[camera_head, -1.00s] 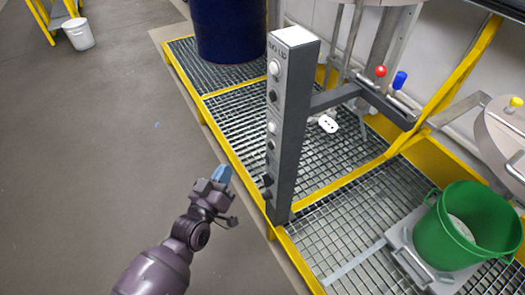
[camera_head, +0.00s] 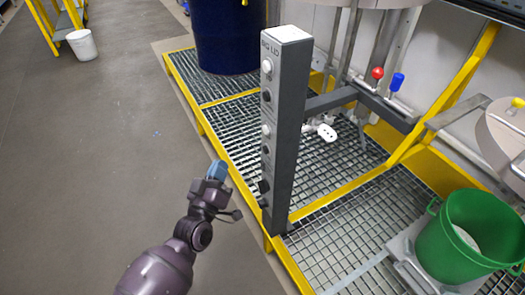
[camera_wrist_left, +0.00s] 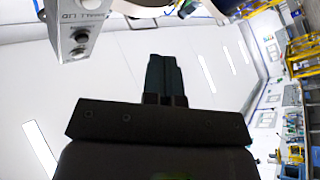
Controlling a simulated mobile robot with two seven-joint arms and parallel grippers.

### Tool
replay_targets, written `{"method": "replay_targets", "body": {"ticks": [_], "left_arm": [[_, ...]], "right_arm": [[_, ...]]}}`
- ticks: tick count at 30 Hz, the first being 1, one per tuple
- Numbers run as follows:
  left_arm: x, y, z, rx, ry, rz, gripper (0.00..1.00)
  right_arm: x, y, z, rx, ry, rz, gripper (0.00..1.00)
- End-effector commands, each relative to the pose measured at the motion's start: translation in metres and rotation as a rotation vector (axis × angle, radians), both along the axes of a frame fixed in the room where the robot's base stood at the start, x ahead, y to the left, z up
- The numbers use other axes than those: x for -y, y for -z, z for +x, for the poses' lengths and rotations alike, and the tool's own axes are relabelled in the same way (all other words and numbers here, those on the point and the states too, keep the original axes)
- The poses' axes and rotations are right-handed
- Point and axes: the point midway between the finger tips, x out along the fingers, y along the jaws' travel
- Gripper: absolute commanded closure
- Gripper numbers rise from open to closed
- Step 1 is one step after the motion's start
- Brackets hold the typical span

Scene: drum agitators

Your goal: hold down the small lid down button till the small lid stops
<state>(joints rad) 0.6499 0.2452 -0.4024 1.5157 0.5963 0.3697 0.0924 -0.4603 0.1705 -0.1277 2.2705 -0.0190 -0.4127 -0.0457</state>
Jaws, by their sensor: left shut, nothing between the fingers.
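A dark grey control post (camera_head: 287,130) stands upright in the head view, with "BIG LID" lettered near its top. On its left-hand face are an upper white button (camera_head: 267,67) and black button (camera_head: 267,96), then a lower white button (camera_head: 265,130) and black button (camera_head: 265,150), with a dark knob below. My left gripper (camera_head: 217,170) is shut and empty, left of the post and apart from it. In the left wrist view its fingers (camera_wrist_left: 164,76) are together; part of the panel (camera_wrist_left: 72,32), with a black button (camera_wrist_left: 82,36) and partly legible lettering, shows at upper left.
The post stands at the yellow-edged grating (camera_head: 335,215). A blue drum (camera_head: 228,35) is behind it. Red (camera_head: 377,73) and blue (camera_head: 397,81) handles are at right, with a green bucket (camera_head: 465,240) nearer. The floor left of my gripper is clear.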

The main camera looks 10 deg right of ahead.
Motion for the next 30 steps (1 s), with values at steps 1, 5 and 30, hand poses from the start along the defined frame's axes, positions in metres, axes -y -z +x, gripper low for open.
{"method": "replay_targets", "body": {"ticks": [1,5,30], "left_arm": [[0.000,0.000,0.000,0.000,0.000,0.000,1.00],[0.000,0.000,0.000,0.000,0.000,0.000,1.00],[0.073,0.001,0.030,-0.002,0.000,-0.001,1.00]], "right_arm": [[0.000,0.000,0.000,0.000,0.000,0.000,1.00],[0.000,0.000,-0.001,-0.002,0.000,0.000,1.00],[-0.003,0.003,0.002,0.010,-0.030,-0.023,1.00]]}}
